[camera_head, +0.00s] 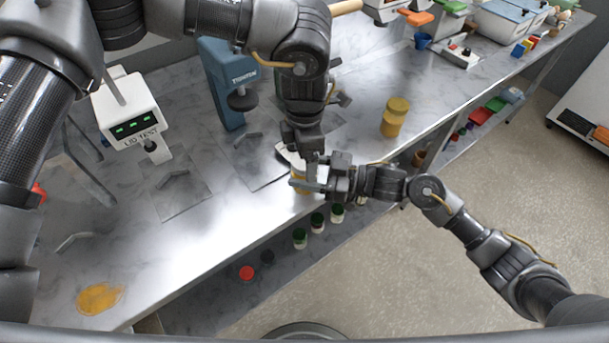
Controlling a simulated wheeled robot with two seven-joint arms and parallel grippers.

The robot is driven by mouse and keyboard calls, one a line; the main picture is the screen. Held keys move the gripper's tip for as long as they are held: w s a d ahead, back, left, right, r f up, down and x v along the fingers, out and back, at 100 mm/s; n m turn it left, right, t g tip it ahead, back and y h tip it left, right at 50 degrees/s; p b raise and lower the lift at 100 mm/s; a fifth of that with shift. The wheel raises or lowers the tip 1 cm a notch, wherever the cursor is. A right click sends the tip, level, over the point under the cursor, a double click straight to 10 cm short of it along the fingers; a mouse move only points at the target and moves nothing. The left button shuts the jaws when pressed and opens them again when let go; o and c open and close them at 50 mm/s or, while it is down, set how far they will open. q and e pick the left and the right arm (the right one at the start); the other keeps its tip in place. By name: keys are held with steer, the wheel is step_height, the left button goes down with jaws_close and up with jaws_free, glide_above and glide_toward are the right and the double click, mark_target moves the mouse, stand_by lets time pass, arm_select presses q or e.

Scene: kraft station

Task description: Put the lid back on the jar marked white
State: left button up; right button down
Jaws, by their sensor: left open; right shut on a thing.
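A small pale jar with a yellowish part (300,174) stands near the table's front edge, mostly hidden by my two grippers. My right gripper (308,186) reaches in from the right and is shut on this jar, low on its side. My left gripper (312,160) points down from above, open, close over the jar. A whitish flat piece (284,152) shows just left of the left gripper; I cannot tell whether it is a lid. No "white" marking can be read.
A blue press (228,85) and a white lid tester (127,112) stand to the left. A yellow jar (395,118) stands to the right. Several small jars (317,223) and a red disc (246,273) are below the front edge. An orange stain (99,297) marks the table.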

steer(key=shift+f, duration=0.15)
arm_select(q)
step_height(320, 180, up, 12)
stand_by(0.4)
arm_select(e)
steer(key=shift+c, duration=1.9)
jaws_free()
arm_select(q)
steer(key=shift+f+b, duration=1.4)
arm_select(e)
steer(key=v, duration=1.1)
steer(key=shift+a, duration=0.1)
